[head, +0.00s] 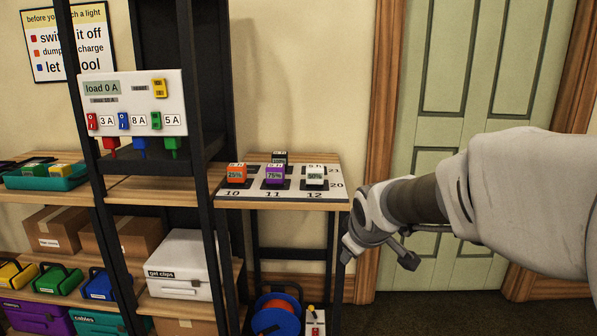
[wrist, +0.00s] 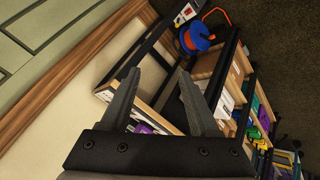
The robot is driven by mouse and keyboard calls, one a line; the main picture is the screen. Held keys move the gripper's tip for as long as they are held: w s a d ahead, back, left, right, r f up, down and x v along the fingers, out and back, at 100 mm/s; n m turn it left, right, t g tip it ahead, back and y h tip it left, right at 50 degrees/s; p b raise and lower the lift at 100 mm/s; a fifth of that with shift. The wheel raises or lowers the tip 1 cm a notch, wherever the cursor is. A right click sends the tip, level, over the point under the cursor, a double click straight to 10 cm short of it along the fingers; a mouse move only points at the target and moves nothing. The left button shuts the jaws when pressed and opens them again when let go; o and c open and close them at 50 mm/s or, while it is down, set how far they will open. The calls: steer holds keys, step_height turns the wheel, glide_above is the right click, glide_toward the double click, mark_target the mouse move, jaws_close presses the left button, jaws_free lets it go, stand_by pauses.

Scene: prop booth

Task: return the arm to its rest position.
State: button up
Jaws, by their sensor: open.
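My gripper (head: 378,259) is at the right of the charging board in the head view, in front of the door frame, with the arm reaching in from the right edge. In the wrist view its two fingers (wrist: 158,74) stand apart with nothing between them. The gripper is open and empty. Whether it touches the shelf edge cannot be told from the head view, but a gap seems to show beside it.
Orange (head: 237,174), purple (head: 275,174), white (head: 315,176) and black (head: 280,158) blocks stand on the numbered board (head: 250,194). A load panel (head: 133,103) hangs at left. A cable reel (head: 277,316) is low down. The green door (head: 450,100) is behind my arm.

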steer(key=s+d+r+m+g, duration=0.15)
steer(key=s+m, duration=0.65)
steer(key=s, duration=1.8)
step_height(320, 180, up, 28)
steer(key=g+p, duration=0.1)
steer(key=p, duration=2.7)
steer(key=shift+s+d+p, duration=0.15)
steer(key=shift+d+p, duration=0.15)
steer(key=shift+d, duration=0.1)
steer(key=shift+c, duration=1)
